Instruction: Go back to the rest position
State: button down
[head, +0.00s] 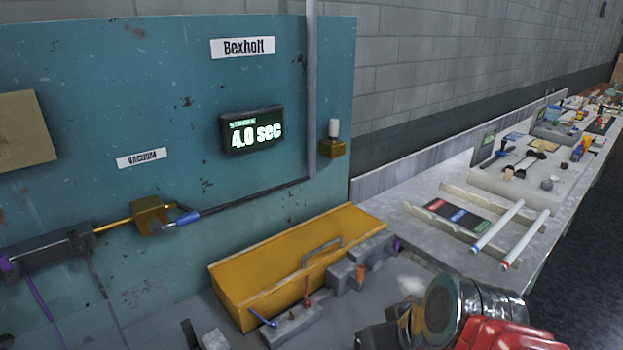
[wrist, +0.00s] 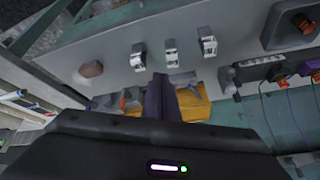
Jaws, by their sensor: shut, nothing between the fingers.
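My gripper (wrist: 161,98) is in the wrist view, low in the middle, with its two dark fingers together and nothing between them. In the wrist view it is in front of a grey panel (wrist: 115,65) and a yellow box (wrist: 198,108). In the head view my red and grey arm shows at the bottom right, and the fingers cannot be made out there. The yellow box is also in the head view (head: 232,280), on the bench to the left of my arm.
A teal panel (head: 80,60) with a lit display (head: 252,131) stands behind the yellow box. Grey blocks (head: 343,274) sit in front of the yellow box. Dark floor (head: 590,260) is clear at the far right.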

jog(key=s+d+r+m+h, duration=0.2)
jog(key=s+d, duration=0.1)
jog(key=d, duration=0.2)
jog(key=shift+s+d+m+h, duration=0.2)
jog(key=shift+m+h, duration=0.1)
jog(key=shift+m, duration=0.1)
dwell(0.8)
